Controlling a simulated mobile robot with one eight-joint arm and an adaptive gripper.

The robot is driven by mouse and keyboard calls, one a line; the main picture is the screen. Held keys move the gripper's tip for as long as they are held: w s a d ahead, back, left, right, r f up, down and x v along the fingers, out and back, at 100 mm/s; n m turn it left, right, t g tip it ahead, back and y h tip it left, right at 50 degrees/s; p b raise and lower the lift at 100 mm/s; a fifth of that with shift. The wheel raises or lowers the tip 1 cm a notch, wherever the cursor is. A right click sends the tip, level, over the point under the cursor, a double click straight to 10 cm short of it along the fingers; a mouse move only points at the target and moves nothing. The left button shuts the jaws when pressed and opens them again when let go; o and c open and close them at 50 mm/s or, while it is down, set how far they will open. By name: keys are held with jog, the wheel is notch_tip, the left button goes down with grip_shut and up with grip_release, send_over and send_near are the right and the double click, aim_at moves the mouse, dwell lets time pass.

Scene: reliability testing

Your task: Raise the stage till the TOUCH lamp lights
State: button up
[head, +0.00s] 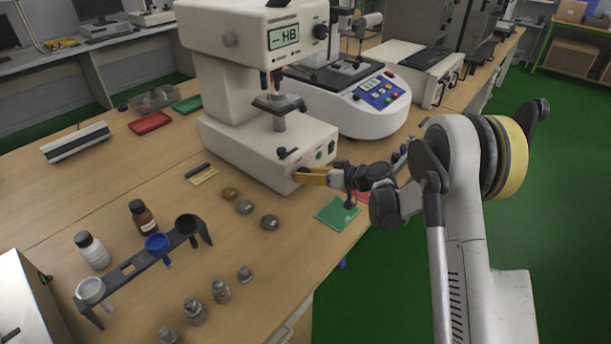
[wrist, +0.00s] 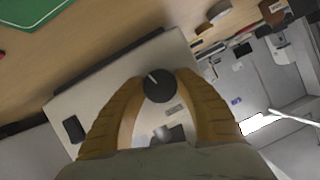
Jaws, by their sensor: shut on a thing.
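The cream hardness tester (head: 225,75) stands on the bench with "HB" on its display (head: 283,37). Its dark stage (head: 279,103) sits on a grey column below the objectives, apparently with a gap. My gripper (head: 300,175) is at the front of the tester's base, its yellow fingers pointing left. In the wrist view my gripper (wrist: 160,78) is shut on a round dark knob (wrist: 159,86) with a white mark pointing up and left. The fingertips hide the knob in the head view. Small controls (head: 319,155) show on the base front; I cannot tell which is the TOUCH lamp or whether it is lit.
A round white instrument (head: 375,115) stands close behind my arm. Several metal discs (head: 245,207), a rack with cups (head: 130,268) and bottles (head: 145,218) are in front. A green mat (head: 337,213) lies below my gripper near the bench edge.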

jog(key=shift+w+m+g+y, duration=0.1)
jog(key=shift+m+g+y, duration=0.6)
jog(key=shift+m, duration=0.5)
jog(key=shift+m+g+y, duration=0.3)
jog(key=shift+m+y, duration=0.3)
jog(key=shift+m, duration=0.7)
jog(key=shift+r, duration=0.1)
jog(key=o, duration=1.2)
jog(key=shift+a, duration=0.1)
jog(key=v, duration=1.2)
